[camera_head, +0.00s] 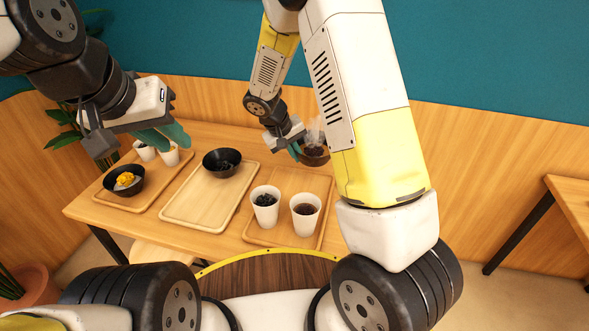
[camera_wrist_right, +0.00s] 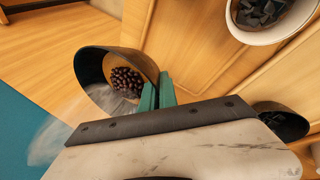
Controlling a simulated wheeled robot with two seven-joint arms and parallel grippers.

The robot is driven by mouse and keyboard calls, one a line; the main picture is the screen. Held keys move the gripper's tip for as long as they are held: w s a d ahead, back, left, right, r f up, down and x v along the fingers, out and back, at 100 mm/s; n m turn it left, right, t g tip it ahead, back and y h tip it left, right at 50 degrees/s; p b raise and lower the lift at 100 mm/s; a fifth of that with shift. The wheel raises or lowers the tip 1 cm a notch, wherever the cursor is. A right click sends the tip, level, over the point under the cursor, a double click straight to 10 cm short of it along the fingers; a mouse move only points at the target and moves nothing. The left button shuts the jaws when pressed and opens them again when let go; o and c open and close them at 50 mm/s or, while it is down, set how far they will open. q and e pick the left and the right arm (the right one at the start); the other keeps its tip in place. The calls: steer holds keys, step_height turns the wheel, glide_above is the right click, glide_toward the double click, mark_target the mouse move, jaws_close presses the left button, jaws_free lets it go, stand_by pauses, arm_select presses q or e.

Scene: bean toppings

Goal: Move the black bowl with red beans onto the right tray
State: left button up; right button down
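The black bowl with dark red-brown beans (camera_head: 314,158) is at the far end of the right tray (camera_head: 255,235), partly hidden behind my right arm. In the right wrist view the bowl (camera_wrist_right: 91,66) shows its beans (camera_wrist_right: 126,82) and steam. My right gripper (camera_head: 296,150) has its green fingers (camera_wrist_right: 158,92) close together at the bowl's rim, gripping it. I cannot tell whether the bowl touches the tray. My left gripper (camera_head: 166,136) is open and empty above the left tray's far end.
Two white cups (camera_head: 265,208) (camera_head: 305,213) stand on the right tray. The middle tray (camera_head: 190,212) holds a black bowl with dark pieces (camera_head: 221,162). The left tray (camera_head: 135,205) holds a bowl with yellow topping (camera_head: 125,181) and two cups. The middle tray's front is clear.

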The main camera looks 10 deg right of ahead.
steer(key=w+a+r+n, duration=0.2)
steer(key=w+a, duration=0.1)
steer(key=w, duration=0.1)
steer(key=shift+t, duration=0.4)
steer(key=f, duration=1.2)
steer(key=shift+s+f, duration=0.2)
steer(key=shift+f, duration=2.35)
steer(key=c, duration=1.6)
jaws_free()
steer(key=shift+f+y, duration=0.15)
steer(key=shift+y, duration=0.15)
steer(key=shift+c, duration=0.2)
